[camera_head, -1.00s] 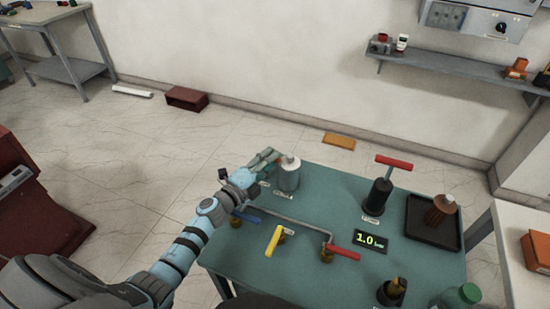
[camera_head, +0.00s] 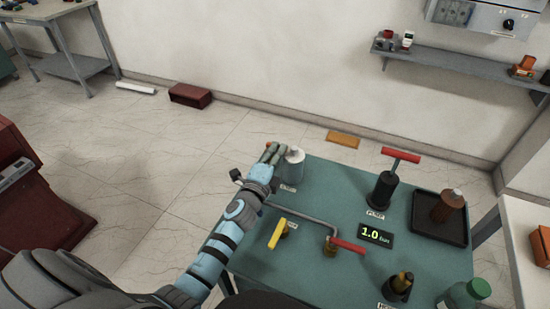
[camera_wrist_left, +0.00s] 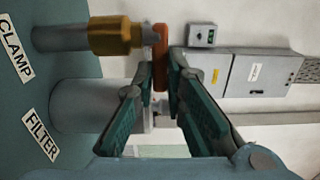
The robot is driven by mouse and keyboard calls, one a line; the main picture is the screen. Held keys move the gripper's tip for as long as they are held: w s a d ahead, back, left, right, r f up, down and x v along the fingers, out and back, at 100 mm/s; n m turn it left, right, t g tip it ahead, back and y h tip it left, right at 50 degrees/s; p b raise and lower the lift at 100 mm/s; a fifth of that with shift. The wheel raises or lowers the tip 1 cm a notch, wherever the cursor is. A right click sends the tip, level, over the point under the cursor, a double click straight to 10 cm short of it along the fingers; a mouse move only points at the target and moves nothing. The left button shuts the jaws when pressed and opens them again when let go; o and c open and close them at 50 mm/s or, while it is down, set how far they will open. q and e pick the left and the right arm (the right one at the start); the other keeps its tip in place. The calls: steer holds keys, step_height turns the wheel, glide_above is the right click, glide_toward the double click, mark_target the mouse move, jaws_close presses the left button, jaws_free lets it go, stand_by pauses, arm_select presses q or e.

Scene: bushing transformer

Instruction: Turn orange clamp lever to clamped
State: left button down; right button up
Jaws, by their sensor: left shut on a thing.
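The orange clamp lever (camera_wrist_left: 160,45) stands between my left fingertips in the left wrist view. It joins the brass-coloured clamp body (camera_wrist_left: 116,36), beside the CLAMP label (camera_wrist_left: 15,50). My left gripper (camera_wrist_left: 162,66) is shut on the lever. In the head view my left gripper (camera_head: 270,153) is at the far left corner of the green table, just left of the pale filter canister (camera_head: 291,168). The hand and forearm hide most of the clamp there. My right gripper is not in view.
The filter (camera_wrist_left: 92,106) stands close beside the clamp. On the table (camera_head: 320,185) are a yellow lever (camera_head: 277,234), a red valve lever (camera_head: 348,246), a pump with a red handle (camera_head: 384,188), a pressure display (camera_head: 376,236) and a black tray (camera_head: 425,228).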

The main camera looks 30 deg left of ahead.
arm_select(q)
steer(key=c, duration=1.6)
jaws_free()
steer(key=shift+w, duration=0.1)
steer(key=shift+c, duration=0.2)
steer(key=s, duration=1.2)
steer(key=shift+d, duration=0.4)
